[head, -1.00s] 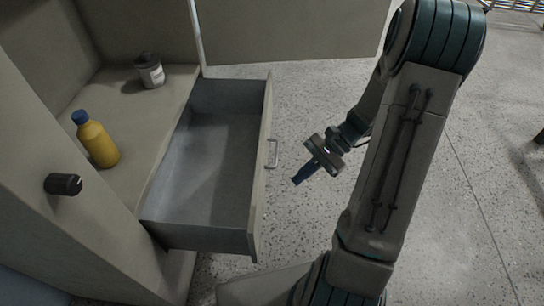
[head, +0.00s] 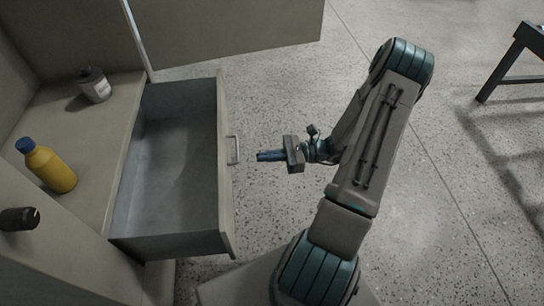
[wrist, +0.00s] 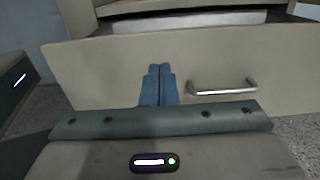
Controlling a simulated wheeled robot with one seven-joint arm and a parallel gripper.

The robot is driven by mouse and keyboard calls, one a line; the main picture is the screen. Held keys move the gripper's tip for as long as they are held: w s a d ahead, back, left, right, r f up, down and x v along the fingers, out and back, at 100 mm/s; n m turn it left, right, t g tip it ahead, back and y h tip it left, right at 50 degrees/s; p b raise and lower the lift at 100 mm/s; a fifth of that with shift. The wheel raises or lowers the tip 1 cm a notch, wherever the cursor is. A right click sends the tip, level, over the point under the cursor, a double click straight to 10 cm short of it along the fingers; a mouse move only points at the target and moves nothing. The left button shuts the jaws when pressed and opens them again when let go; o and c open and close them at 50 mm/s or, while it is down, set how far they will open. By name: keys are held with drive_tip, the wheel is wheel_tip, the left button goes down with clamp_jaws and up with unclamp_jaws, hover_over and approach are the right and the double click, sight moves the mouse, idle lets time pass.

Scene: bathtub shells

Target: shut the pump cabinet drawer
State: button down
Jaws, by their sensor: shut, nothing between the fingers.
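The pump cabinet drawer (head: 178,165) stands pulled out of the cabinet and looks empty inside. Its pale front panel (head: 225,165) carries a metal bar handle (head: 234,150). In the wrist view the front panel (wrist: 210,60) fills much of the picture, with the handle (wrist: 222,90) right of the fingers. My gripper (head: 260,156) has its blue fingers together, empty, and points at the drawer front. In the head view a small gap shows between the fingertips and the front. In the wrist view the fingers (wrist: 158,72) appear against the panel; contact cannot be told.
On the cabinet shelf (head: 85,165) stand a yellow bottle (head: 50,169) with a blue cap and a grey jar (head: 94,85). A dark knob (head: 20,218) sticks out at lower left. An open door panel (head: 235,30) is behind. A dark-legged table (head: 500,70) stands far right.

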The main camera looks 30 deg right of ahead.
drive_tip(key=b+x, duration=0.2)
drive_tip(key=x, duration=0.7)
drive_tip(key=shift+b, duration=0.35)
drive_tip(key=shift+a, duration=0.1)
